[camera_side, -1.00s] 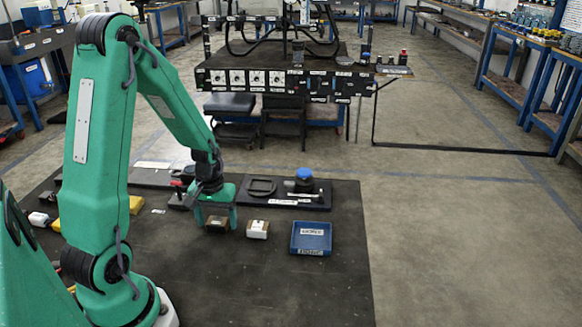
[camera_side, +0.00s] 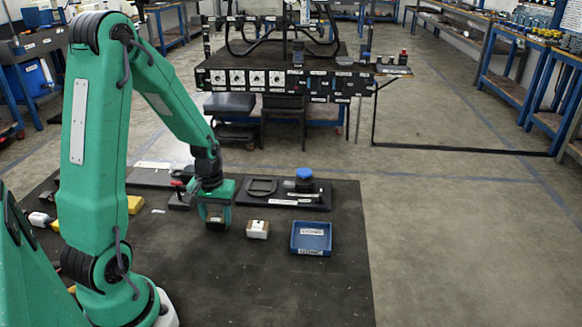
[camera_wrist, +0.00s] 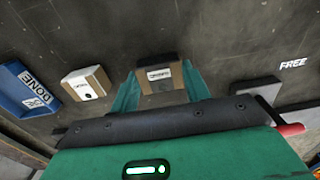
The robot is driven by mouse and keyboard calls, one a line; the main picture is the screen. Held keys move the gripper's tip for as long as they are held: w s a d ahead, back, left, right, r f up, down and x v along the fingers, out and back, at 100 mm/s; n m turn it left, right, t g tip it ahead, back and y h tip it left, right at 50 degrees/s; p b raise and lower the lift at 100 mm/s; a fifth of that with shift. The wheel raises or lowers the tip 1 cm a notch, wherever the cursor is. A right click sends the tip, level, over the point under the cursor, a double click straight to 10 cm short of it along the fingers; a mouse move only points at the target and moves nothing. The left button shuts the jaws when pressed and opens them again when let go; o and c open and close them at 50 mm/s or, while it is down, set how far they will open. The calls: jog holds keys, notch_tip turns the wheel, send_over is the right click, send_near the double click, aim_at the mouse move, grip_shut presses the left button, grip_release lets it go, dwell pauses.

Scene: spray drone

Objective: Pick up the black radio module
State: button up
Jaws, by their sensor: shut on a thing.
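The black radio module (camera_wrist: 160,75), a small box with a dark top, a white label and tan sides, sits between the two green fingers of my gripper (camera_wrist: 158,88) in the wrist view. The fingers are shut on its sides. In the side view my gripper (camera_side: 215,220) points down at the dark mat with the module (camera_side: 216,224) between its fingers. I cannot tell whether the module touches the mat or is slightly above it. The gripper body hides its near part in the wrist view.
A white module (camera_side: 257,229) stands just right of my gripper. A blue DONE tray (camera_side: 311,238) lies further right. The mat's front area (camera_side: 270,285) is clear.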

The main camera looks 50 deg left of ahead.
aim_at(218, 220)
jog(key=shift+r, duration=0.5)
jog(key=r, duration=0.1)
jog(key=d+r, duration=0.1)
jog(key=shift+r, duration=0.3)
jog(key=d+r, duration=0.6)
jog(key=d, duration=0.4)
jog(key=shift+d+r, duration=0.2)
jog(key=shift+d, duration=0.15)
jog(key=w+a+r, duration=0.1)
jog(key=w+a, duration=0.2)
jog(key=w, duration=0.5)
jog(key=w+a+r, duration=0.1)
jog(key=w+a, duration=0.2)
jog(key=w, duration=0.6)
jog(key=shift+w+r, duration=0.15)
jog(key=shift+r, duration=0.15)
jog(key=shift+a, duration=0.1)
jog(key=a+f, duration=0.2)
jog(key=a, duration=0.2)
jog(key=a+f, duration=0.2)
jog(key=a, duration=0.1)
jog(key=w+a+f, duration=0.1)
jog(key=a+f, duration=0.2)
jog(key=a, duration=0.1)
jog(key=shift+a, duration=0.35)
jog(key=shift+f, duration=0.1)
